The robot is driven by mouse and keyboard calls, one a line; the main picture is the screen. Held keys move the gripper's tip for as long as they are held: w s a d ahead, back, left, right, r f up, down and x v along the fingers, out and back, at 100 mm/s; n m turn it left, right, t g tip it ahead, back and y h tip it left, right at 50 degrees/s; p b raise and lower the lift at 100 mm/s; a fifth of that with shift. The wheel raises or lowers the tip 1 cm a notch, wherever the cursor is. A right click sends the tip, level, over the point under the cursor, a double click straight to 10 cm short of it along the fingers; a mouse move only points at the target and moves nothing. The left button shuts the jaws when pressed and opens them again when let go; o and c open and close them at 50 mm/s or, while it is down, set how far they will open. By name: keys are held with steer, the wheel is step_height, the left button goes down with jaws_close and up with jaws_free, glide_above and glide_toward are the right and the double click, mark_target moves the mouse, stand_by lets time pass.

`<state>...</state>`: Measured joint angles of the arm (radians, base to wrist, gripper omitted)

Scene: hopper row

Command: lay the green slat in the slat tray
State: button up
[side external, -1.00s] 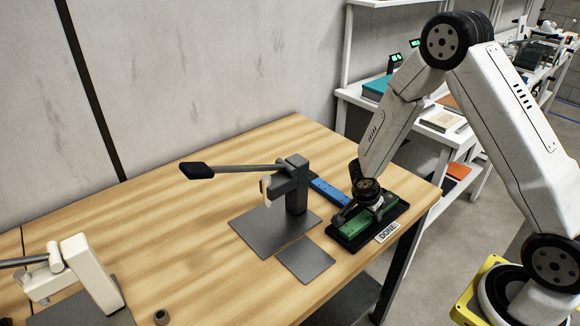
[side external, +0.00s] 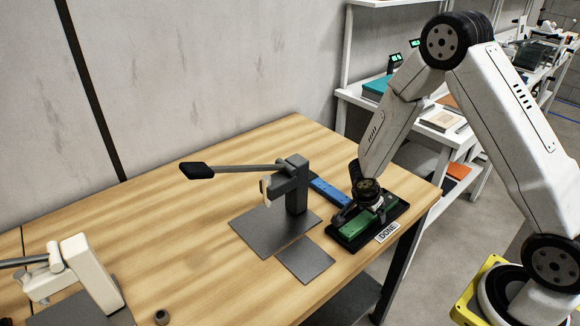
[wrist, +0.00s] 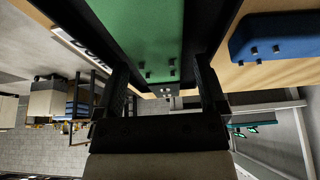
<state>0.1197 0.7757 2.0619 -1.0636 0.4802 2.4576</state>
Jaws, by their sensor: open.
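The green slat (side external: 355,228) lies in the black slat tray (side external: 400,211), which bears a "DONE" label, near the right front edge of the table. The slat also shows in the wrist view (wrist: 145,30), with small dark pegs at its near end. My gripper (side external: 362,208) is low over the tray at the slat. In the wrist view its two dark fingers (wrist: 165,92) stand apart, one on each side of the slat's end. The gripper is open. The gripper hides part of the slat and tray in the side view.
A blue slat (side external: 328,190) lies on the table just behind the tray; it also shows in the wrist view (wrist: 275,38). A dark lever press (side external: 296,188) on a grey plate stands left of the tray. A cream press (side external: 88,272) is at the far left.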

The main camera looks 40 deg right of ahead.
steer(key=v, duration=1.2)
stand_by(0.7)
steer(key=s+a+r+n+t+y, duration=0.2)
steer(key=s+a+n, duration=0.4)
steer(key=n, duration=1.2)
steer(key=s+r+y, duration=0.1)
steer(key=s+y, duration=0.1)
steer(key=s, duration=0.1)
steer(key=shift+a+r+t+y, duration=0.3)
steer(key=shift+a+r+y, duration=0.05)
steer(key=shift+a+y, duration=0.05)
steer(key=shift+w, duration=0.1)
stand_by(0.4)
